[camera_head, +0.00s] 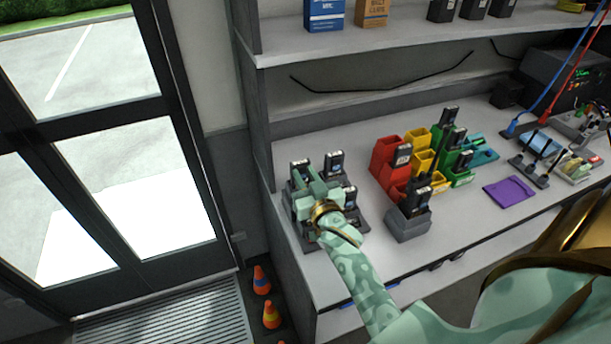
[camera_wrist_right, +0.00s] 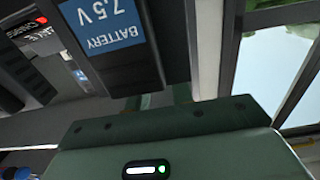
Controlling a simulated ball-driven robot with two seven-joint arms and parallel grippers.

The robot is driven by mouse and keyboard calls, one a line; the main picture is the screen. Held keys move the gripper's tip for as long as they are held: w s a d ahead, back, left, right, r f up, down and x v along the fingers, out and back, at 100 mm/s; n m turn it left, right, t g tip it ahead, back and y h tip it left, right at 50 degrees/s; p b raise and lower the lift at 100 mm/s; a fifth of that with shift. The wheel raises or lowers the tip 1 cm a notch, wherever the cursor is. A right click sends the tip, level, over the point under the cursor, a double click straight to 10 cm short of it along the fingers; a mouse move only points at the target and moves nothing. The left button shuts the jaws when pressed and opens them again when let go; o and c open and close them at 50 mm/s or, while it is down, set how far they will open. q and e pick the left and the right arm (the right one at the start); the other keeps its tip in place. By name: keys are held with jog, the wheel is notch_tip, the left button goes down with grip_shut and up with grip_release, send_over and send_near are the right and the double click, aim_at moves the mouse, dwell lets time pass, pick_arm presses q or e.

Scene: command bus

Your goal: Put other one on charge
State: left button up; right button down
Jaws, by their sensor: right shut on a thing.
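A dark multi-bay charger (camera_head: 309,243) stands at the left end of the bench. Black batteries with pale labels, such as one at the back left (camera_head: 300,168) and one at the right (camera_head: 350,198), stand at it. My right gripper (camera_head: 319,188) is over the charger, shut on a black battery with a blue "BATTERY 7.5V" label (camera_wrist_right: 108,32). The arm hides much of the charger, and I cannot tell whether the held battery is seated in a bay. A black radio (camera_head: 421,201) stands in a grey single charger (camera_head: 407,228) to the right. My left gripper is out of view.
Red (camera_head: 384,158), yellow (camera_head: 421,160) and green bins hold several black devices behind the grey charger. A purple cloth (camera_head: 510,191) lies at the right. Boxes (camera_head: 325,14) stand on the shelf above. Orange cones (camera_head: 261,281) stand on the floor. The bench's front middle is clear.

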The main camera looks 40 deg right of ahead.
jog(key=shift+f, duration=0.25)
dwell(0.3)
jog(key=c, duration=1.1)
grip_release()
jog(key=shift+c, duration=0.2)
